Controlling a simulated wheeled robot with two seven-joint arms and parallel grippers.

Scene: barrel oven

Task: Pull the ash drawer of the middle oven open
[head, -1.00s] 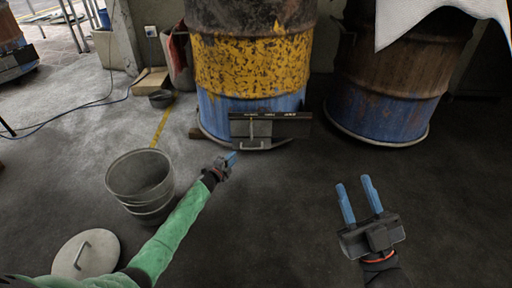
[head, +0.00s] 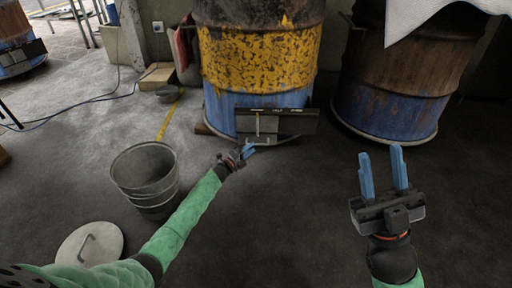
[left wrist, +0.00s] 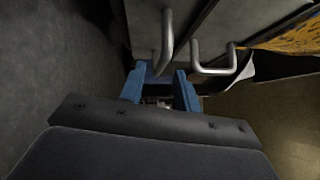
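The middle oven (head: 258,58) is a yellow and blue barrel standing at the upper middle of the head view. Low on its front is a dark metal front with the ash drawer (head: 290,125) and a bar handle. In the left wrist view two metal handles show, a long one (left wrist: 164,42) and a U-shaped one (left wrist: 214,68). My left gripper (head: 246,150) is just in front of the drawer front at its lower left. Its blue fingers are apart with a gap between them (left wrist: 160,88), close to the handles but not around one. My right gripper (head: 383,170) is open and empty over the floor at right.
A metal bucket (head: 146,176) stands left of my left arm, and a round lid (head: 90,243) with a handle lies at the lower left. A rusty blue barrel (head: 392,95) stands at right. The floor between my arms is clear.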

